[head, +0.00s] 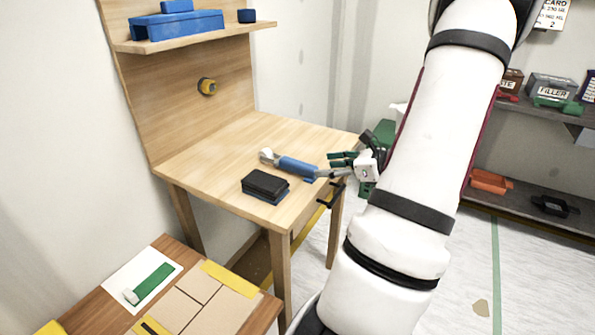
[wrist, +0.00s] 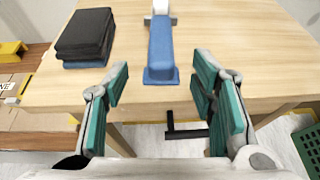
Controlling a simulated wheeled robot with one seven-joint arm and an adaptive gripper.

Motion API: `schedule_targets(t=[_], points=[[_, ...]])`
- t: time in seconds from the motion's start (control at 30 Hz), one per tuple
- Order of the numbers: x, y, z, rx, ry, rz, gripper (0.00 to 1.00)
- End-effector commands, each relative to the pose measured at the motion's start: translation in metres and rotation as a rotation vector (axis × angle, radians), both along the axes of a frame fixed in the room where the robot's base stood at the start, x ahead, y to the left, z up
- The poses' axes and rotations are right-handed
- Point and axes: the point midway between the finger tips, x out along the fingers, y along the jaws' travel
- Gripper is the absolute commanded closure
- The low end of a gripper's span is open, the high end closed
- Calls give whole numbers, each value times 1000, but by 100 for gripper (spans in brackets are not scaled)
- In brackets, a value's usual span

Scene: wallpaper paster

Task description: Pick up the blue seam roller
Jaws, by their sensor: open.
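The blue seam roller (head: 296,167) lies on the wooden workbench (head: 222,154), near its right front edge. Its pale roller head points left and away from me, and its blue handle points toward my gripper. In the wrist view the blue handle (wrist: 161,50) lies ahead of the fingers, roughly centred between them, with its flared end nearest. My gripper (head: 345,162) is open and empty, just off the handle end at the bench edge. In the wrist view its teal-padded fingers (wrist: 160,85) are spread wide. The fingers appear apart from the roller.
A stack of black and blue blocks (head: 265,186) sits left of the roller; it also shows in the wrist view (wrist: 86,36). A black drawer handle (head: 331,195) is on the bench front. A low table (head: 262,312) stands at lower left. The bench right of the roller is clear.

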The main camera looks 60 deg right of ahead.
Motion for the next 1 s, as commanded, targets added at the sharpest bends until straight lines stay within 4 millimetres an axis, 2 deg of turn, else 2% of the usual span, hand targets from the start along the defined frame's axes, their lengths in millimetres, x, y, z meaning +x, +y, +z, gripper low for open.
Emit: schedule_targets(t=[0.1, 0.47, 0.7, 0.97, 1.0], points=[[16, 1, -7, 0, 0, 2, 48], [39, 0, -16, -1, 1, 2, 48], [70, 0, -28, -1, 1, 1, 48], [74, 0, -28, -2, 1, 1, 48], [74, 0, -28, -2, 1, 1, 55]])
